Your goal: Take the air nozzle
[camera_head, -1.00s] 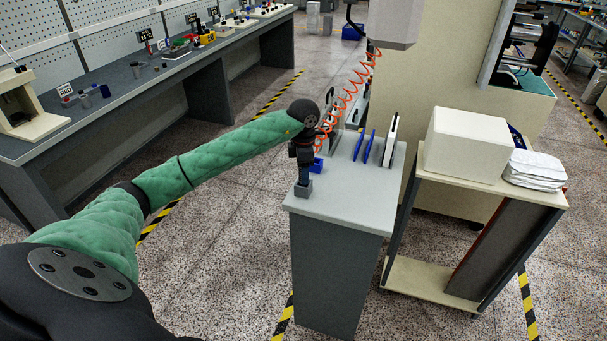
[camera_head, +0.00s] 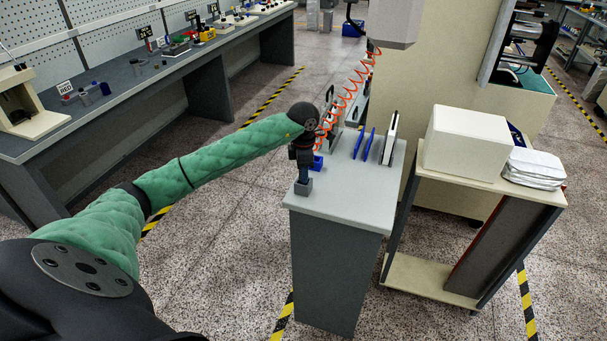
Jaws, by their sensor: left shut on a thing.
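My left gripper (camera_head: 303,178) points down at the near left corner of the grey cabinet top (camera_head: 345,205). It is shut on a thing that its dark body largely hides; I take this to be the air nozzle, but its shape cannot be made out. A small blue piece (camera_head: 317,163) shows just right of the gripper; I cannot tell whether it is held or rests on the cabinet. An orange coiled hose (camera_head: 352,92) runs down from the machine and ends behind my left wrist. My right gripper is out of view.
Two blue upright pieces (camera_head: 364,146) and a white panel (camera_head: 390,138) stand further back on the cabinet. A cart with a white box (camera_head: 465,143) and folded cloths (camera_head: 534,170) stands at right. A long workbench (camera_head: 120,110) runs along the left; floor lies between.

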